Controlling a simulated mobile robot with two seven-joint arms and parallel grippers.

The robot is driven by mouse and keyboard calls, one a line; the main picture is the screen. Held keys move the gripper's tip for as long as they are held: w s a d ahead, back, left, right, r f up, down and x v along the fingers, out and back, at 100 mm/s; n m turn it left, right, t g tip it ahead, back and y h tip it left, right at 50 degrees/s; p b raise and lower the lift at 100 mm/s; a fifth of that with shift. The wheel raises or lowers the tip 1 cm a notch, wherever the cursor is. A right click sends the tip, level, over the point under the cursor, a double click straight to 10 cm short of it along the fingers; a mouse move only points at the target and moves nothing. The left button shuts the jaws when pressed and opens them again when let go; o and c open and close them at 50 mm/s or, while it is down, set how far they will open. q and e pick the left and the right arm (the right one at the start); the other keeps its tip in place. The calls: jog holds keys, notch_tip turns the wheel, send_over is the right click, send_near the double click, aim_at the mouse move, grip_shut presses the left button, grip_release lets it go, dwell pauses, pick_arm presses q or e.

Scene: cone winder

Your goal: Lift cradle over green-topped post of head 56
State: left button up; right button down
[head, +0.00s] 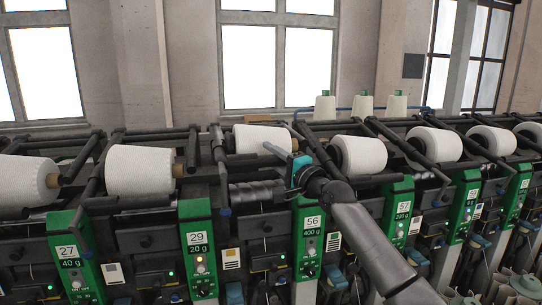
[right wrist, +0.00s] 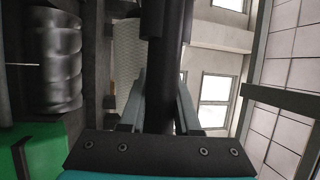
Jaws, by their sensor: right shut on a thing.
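The green panel of head 56 (head: 311,235), marked 400 g, stands at the middle of the head view. The white yarn cone (head: 258,138) of this head lies behind the dark ribbed drum (head: 256,192). My right gripper (head: 284,153) is above the panel, at the right end of the cone. In the right wrist view its two fingers (right wrist: 158,105) are on either side of a dark bar, which I take to be the cradle (right wrist: 163,75). My gripper and arm partly hide the grip in the head view. My left gripper is out of view.
Neighbouring heads stand close on both sides, with panel 29 (head: 199,250) to the left and panel 57 (head: 398,214) to the right. Their cones and dark bars crowd the space. Several upright cones (head: 325,108) stand behind. The air above the machine is clear.

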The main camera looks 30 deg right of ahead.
jog(key=shift+f, duration=0.25)
jog(key=c, duration=0.6)
grip_release()
jog(key=shift+b+v, duration=1.35)
jog(key=shift+v, duration=6.25)
